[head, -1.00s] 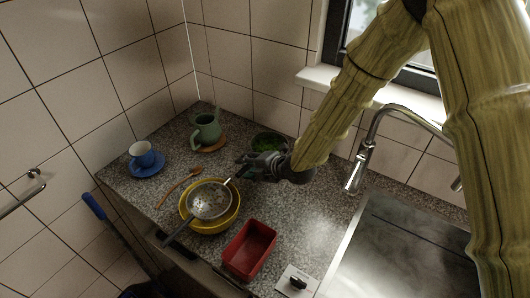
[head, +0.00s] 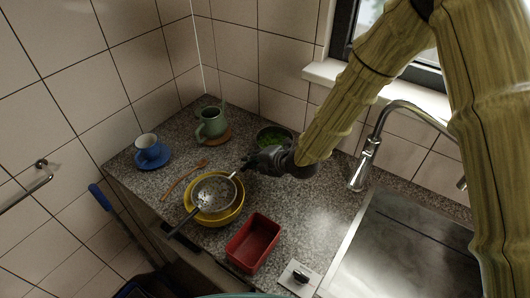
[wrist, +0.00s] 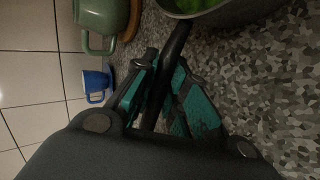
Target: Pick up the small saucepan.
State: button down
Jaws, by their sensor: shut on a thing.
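The small saucepan (head: 266,131) is a dark pan with green contents, at the back of the granite counter in front of the tiled wall. In the wrist view its grey rim (wrist: 217,17) is at the top, and its black handle (wrist: 178,42) runs down between the fingers. My gripper (head: 248,164) is in front of the pan in the head view and hides the handle there. In the wrist view my gripper (wrist: 168,75) is shut on the handle, with a teal-padded finger on each side. I cannot tell whether the pan's base is touching the counter.
A green jug (head: 211,122) on a wooden coaster stands close left of the pan. A blue cup (head: 147,149) on a saucer, a wooden spoon (head: 180,182), a yellow bowl (head: 236,212) under a sieve (head: 213,190) and a red tub (head: 253,243) lie nearer. The sink and tap (head: 368,150) are right.

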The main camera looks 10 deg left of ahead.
jog(key=shift+r, duration=0.15)
jog(key=shift+r+b, duration=0.6)
jog(key=shift+r, duration=0.1)
jog(key=shift+r+b, duration=0.5)
jog(key=shift+r, duration=0.45)
jog(key=s+d+r+b, duration=0.1)
jog(key=s+d+b, duration=0.4)
jog(key=s, duration=0.9)
jog(key=d, duration=0.2)
jog(key=shift+d+r, duration=0.25)
jog(key=shift+d, duration=0.1)
